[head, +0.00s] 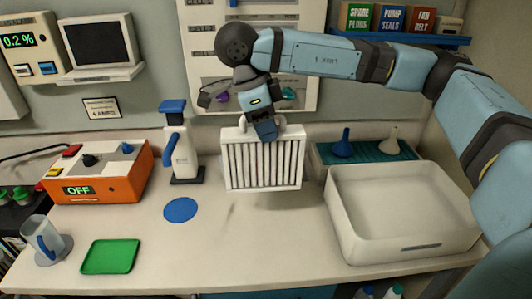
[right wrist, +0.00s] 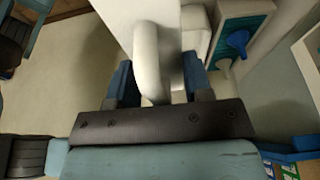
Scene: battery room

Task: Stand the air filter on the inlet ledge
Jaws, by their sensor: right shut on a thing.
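The air filter (head: 264,168) is a white frame with grey vertical pleats and a handle on top. It hangs upright in my right gripper (head: 264,128), above the back middle of the worktop. In the right wrist view, the blue fingers of my right gripper (right wrist: 158,85) are on both sides of the filter's white handle (right wrist: 149,60). A pale block (head: 314,168) shows partly behind the filter's right side; I cannot tell whether it is the inlet ledge. The filter hides most of that spot. My left gripper is not in view.
A white tray (head: 404,255) and a teal rack (head: 375,153) with two funnels stand right. A spray bottle (head: 183,155), an orange box (head: 98,175), a blue disc (head: 180,210), a green tray (head: 110,257) and a mug (head: 42,238) are left. The front middle worktop is clear.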

